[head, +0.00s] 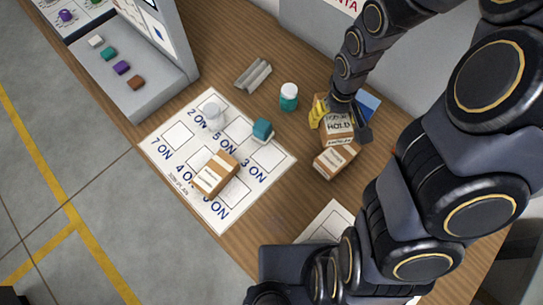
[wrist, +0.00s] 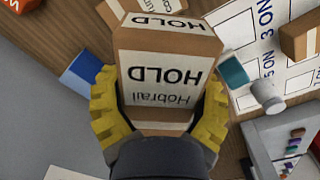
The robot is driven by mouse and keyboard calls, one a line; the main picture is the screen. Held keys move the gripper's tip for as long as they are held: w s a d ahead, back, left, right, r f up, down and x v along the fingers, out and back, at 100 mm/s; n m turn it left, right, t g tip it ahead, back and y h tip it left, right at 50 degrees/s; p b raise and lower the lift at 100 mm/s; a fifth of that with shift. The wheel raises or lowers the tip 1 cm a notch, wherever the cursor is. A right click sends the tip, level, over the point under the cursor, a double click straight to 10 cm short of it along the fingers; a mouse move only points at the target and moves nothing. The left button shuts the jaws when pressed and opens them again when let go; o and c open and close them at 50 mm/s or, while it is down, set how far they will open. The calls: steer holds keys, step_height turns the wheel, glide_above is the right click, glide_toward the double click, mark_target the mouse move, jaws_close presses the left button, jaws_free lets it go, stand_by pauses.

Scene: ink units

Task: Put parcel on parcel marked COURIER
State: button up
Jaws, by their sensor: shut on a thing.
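My gripper (head: 340,122) is shut on a brown cardboard parcel with a white label reading HOLD (head: 340,128). In the wrist view the yellow fingers of my gripper (wrist: 160,100) hold this HOLD parcel (wrist: 165,75) by its two sides. Another labelled parcel (head: 335,159) lies right in front of the held one; in the wrist view its label (wrist: 150,5) is cut off by the top edge. I cannot tell if the two touch. A third parcel (head: 216,172) lies on the numbered mat (head: 195,205). I cannot read COURIER clearly on any label.
A grey button console (head: 145,90) is at the left.

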steer(key=a+n, duration=0.4)
steer(key=a, duration=1)
steer(key=n, duration=0.4)
glide_toward(214, 172)
steer(key=shift+d, duration=0.1)
steer(key=shift+f, duration=3.95)
steer(key=shift+f, duration=0.1)
steer(key=o, duration=1.2)
steer(key=shift+c, duration=0.2)
step_height(214, 172, up, 12)
